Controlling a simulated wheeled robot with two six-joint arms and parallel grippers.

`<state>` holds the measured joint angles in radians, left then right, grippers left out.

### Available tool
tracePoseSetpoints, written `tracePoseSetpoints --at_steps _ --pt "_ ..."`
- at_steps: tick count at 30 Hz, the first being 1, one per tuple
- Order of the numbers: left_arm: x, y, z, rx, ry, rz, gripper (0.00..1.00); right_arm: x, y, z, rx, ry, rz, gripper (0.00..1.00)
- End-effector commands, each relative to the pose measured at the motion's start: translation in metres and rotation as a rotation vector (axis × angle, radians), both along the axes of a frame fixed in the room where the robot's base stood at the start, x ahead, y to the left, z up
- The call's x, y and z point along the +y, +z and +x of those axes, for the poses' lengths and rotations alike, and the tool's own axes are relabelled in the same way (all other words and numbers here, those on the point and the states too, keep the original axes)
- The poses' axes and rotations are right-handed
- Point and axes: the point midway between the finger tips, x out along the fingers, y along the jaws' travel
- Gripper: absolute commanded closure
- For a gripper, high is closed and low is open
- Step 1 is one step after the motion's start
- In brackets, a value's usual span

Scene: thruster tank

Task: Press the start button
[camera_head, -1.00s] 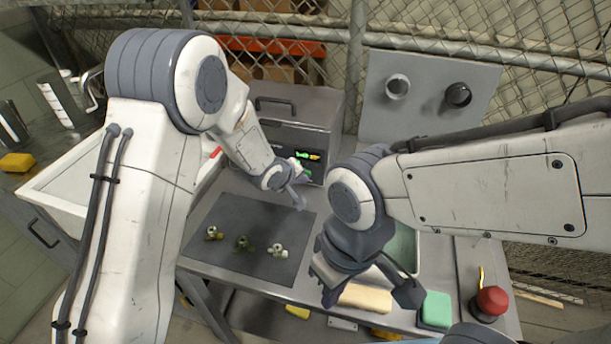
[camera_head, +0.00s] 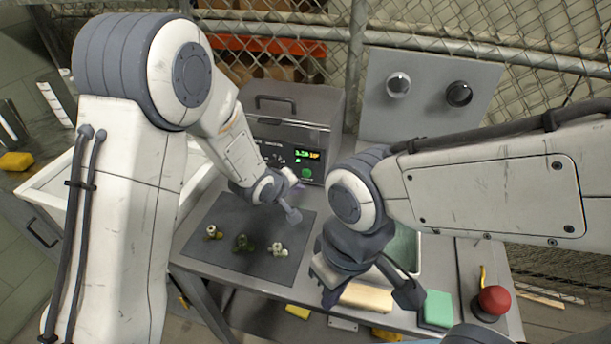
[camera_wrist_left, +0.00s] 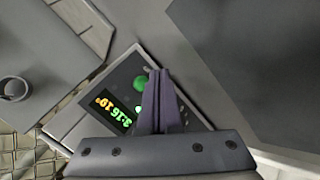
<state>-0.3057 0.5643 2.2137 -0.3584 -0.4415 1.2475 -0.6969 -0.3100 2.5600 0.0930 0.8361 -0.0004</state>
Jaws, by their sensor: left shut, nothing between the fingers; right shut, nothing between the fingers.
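The start button is a round green button (camera_head: 306,173) on the front panel of the grey tank (camera_head: 298,103), below a lit green and orange display (camera_head: 307,155). The button also shows in the left wrist view (camera_wrist_left: 140,83), with a small bright green light (camera_wrist_left: 137,107) beside it. My left gripper (camera_head: 297,181) is shut and empty, just in front of the panel and slightly below left of the button. In the left wrist view its closed fingers (camera_wrist_left: 158,75) appear right beside the button; contact cannot be told. My right gripper (camera_head: 328,296) is shut and empty over the table's front.
A dark mat (camera_head: 225,258) holds several small brass fittings. A tan block (camera_head: 366,298), a green block (camera_head: 438,308) and a red mushroom button (camera_head: 494,300) lie along the front right. Two knobs sit on a back panel (camera_head: 430,118). A white basin (camera_head: 52,192) is left.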

Motion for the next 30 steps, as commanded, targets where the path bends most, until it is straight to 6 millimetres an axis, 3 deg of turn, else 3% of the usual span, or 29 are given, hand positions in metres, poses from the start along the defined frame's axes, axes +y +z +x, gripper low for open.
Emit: tracePoseSetpoints --at_steps 9,30 --pt "0.008 0.0 -0.023 -0.001 0.001 0.0 1.0 0.0 -0.004 0.0 0.0 0.0 0.0 1.0" --pt "0.008 0.0 -0.023 0.0 0.0 0.0 1.0 0.0 -0.004 0.0 0.0 0.0 0.0 1.0"
